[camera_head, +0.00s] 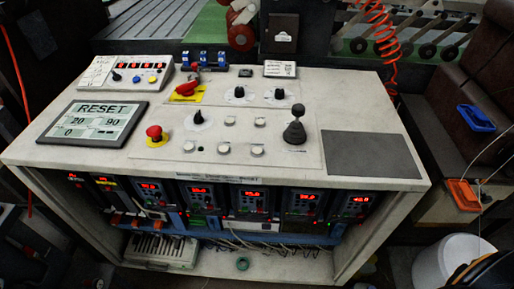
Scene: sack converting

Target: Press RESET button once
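The control desk (370,118) fills the middle of the head view. Several small pale round buttons sit on its top panel: three in a front row, at the left (188,147), middle (224,149) and right (257,151), and two behind them (230,121) (260,122). A printed label strip (222,179) runs along the front edge below the front row; its small text is hard to read, though its right end looks like RESET. A display screen (95,122) at the left shows the word RESET with numbers. Neither of my grippers can be made out.
A red mushroom button (154,132) is left of the front row; a black joystick (294,126) is right of it. A red switch (187,88) on a yellow plate and black knobs (239,92) stand behind. A dark flat pad (372,155) lies clear at the right.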

